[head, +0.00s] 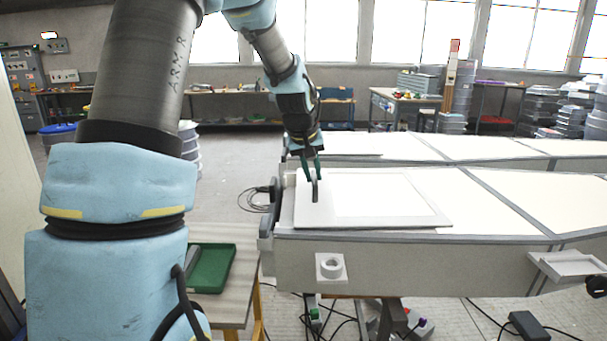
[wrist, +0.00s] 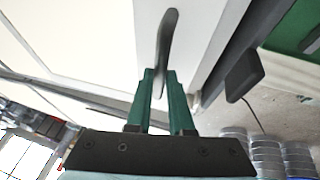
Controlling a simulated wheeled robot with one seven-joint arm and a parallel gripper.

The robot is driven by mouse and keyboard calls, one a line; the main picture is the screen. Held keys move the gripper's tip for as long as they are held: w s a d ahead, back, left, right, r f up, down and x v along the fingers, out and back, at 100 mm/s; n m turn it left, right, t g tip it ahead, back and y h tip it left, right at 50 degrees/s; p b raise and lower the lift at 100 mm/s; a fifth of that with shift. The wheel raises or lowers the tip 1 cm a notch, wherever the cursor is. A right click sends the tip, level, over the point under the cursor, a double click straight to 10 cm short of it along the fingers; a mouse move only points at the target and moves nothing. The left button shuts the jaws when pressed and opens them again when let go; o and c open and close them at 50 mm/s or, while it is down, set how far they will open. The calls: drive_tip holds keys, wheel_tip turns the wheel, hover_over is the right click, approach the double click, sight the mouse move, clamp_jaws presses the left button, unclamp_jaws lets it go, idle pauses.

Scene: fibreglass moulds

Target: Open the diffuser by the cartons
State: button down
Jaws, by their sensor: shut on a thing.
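A white framed panel (head: 385,217) lies on top of the near long white mould (head: 430,262), and I take it to be the diffuser. It looks flat, or nearly so. A dark curved handle (head: 316,193) stands on its left part. My gripper (head: 313,176) points down at this handle, with its green fingers shut on it. In the wrist view the handle (wrist: 166,40) runs up from between the fingertips (wrist: 160,75), and the white panel (wrist: 195,30) is behind it. No cartons can be made out clearly.
A wooden-topped table with a green tray (head: 212,267) stands left of the mould. A second white mould (head: 370,142) lies behind. A white ring fitting (head: 331,266) and a small tray (head: 570,265) stick out of the near side. Cables lie on the floor.

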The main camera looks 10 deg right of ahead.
drive_tip(key=s+d, duration=0.1)
drive_tip(key=d, duration=0.8)
drive_tip(key=s+d+p, duration=0.1)
drive_tip(key=s+d, duration=0.1)
drive_tip(key=d, duration=0.8)
drive_tip(key=s+d, duration=0.2)
drive_tip(key=d, duration=0.7)
drive_tip(key=shift+s+d, duration=0.15)
drive_tip(key=shift+d, duration=0.05)
drive_tip(key=c, duration=0.8)
unclamp_jaws()
drive_tip(key=b+v, duration=0.2)
drive_tip(key=v, duration=0.9)
drive_tip(key=shift+f, duration=0.1)
